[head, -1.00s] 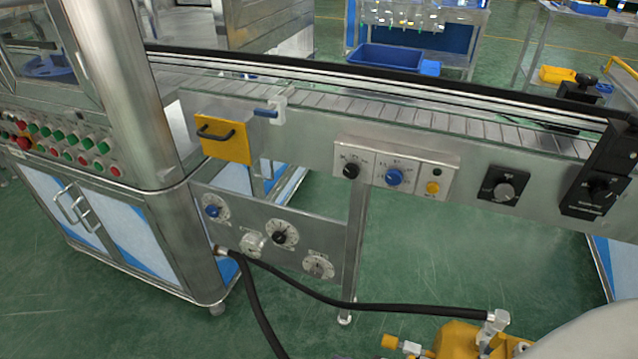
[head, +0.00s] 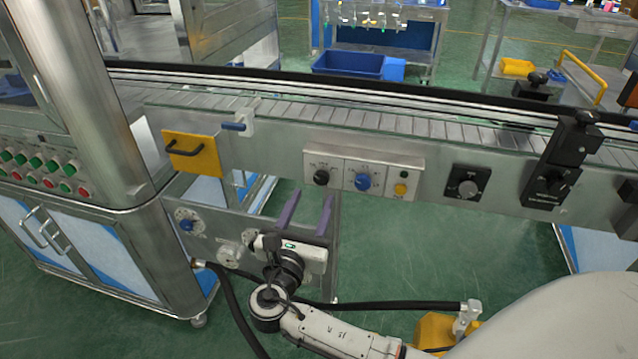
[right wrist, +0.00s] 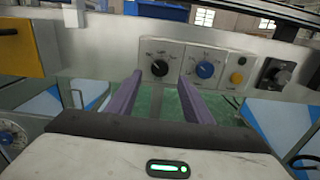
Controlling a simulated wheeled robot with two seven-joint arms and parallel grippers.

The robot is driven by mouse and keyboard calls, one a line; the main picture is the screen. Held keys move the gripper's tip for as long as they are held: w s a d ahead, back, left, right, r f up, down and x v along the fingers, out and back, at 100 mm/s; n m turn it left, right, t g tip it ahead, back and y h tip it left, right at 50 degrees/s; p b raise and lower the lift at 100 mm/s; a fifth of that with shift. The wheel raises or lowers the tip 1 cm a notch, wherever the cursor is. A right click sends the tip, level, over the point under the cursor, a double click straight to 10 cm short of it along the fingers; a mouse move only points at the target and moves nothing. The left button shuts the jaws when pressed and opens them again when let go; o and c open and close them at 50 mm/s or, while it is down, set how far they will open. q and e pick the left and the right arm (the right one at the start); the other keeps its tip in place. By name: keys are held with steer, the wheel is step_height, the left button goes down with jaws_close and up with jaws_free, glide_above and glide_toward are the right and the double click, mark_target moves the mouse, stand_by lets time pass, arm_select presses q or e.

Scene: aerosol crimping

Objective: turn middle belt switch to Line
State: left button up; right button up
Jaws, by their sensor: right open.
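A grey control panel (head: 345,190) on the conveyor's side carries a black knob (head: 321,177), a blue knob (head: 363,181) in the middle and a yellow button (head: 400,189). The print beside the knobs is too small to read. My right gripper (head: 309,202) is open and empty, below the panel, with its purple fingers pointing up towards it. In the right wrist view the black knob (right wrist: 159,68) shows between the fingertips (right wrist: 159,82), with a gap to it. The blue knob (right wrist: 205,70) is just right of the right finger. My left gripper is not in view.
A separate black rotary switch (head: 467,188) and a black box with a knob (head: 548,185) sit further right on the conveyor. A yellow handled plate (head: 193,153) is at left. My right gripper covers part of the lower dial plate (head: 212,215). A black hose runs beneath.

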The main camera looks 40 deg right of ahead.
mark_target(321, 180)
steer(key=x, duration=0.7)
steer(key=shift+a, duration=0.1)
steer(key=c, duration=1.1)
